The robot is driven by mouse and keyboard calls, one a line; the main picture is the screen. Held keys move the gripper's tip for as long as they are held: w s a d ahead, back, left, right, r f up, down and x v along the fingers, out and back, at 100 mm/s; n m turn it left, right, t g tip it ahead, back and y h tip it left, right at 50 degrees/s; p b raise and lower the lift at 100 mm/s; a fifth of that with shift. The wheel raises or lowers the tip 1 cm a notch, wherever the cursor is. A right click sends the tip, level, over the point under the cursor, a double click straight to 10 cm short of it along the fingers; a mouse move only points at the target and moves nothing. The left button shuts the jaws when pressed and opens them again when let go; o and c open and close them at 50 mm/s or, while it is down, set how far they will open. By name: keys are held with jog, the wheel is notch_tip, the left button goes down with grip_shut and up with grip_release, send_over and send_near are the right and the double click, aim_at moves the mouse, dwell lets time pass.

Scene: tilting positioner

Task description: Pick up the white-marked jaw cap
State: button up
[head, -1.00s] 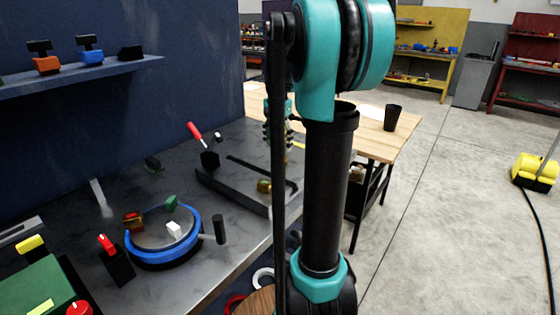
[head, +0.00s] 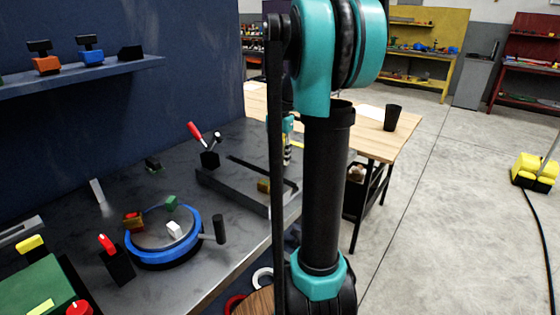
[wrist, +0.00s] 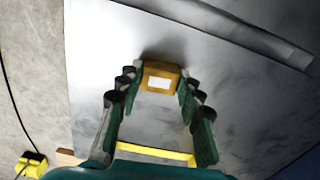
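The jaw cap (wrist: 160,76) is a brass-yellow block with a white rectangle on its face in the wrist view. It sits on a grey metal surface. A brass block (head: 264,186) by the dark tray in the head view looks like the same piece; its mark is too small to see there. My gripper (wrist: 158,84) is open, with its fingertips to the left and right of the cap. I cannot tell whether they touch it. In the head view my gripper (head: 287,150) is partly hidden behind my arm.
A blue-rimmed round positioner (head: 165,256) with a handle carries white, green and orange-brown blocks. A dark tray (head: 236,190) lies to its right, near a red-handled lever (head: 196,132). A green box (head: 40,292) is at lower left. A wooden table (head: 375,143) stands behind.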

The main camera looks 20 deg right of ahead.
jog(key=c, duration=0.5)
jog(key=shift+o, duration=0.2)
jog(key=shift+r, duration=0.15)
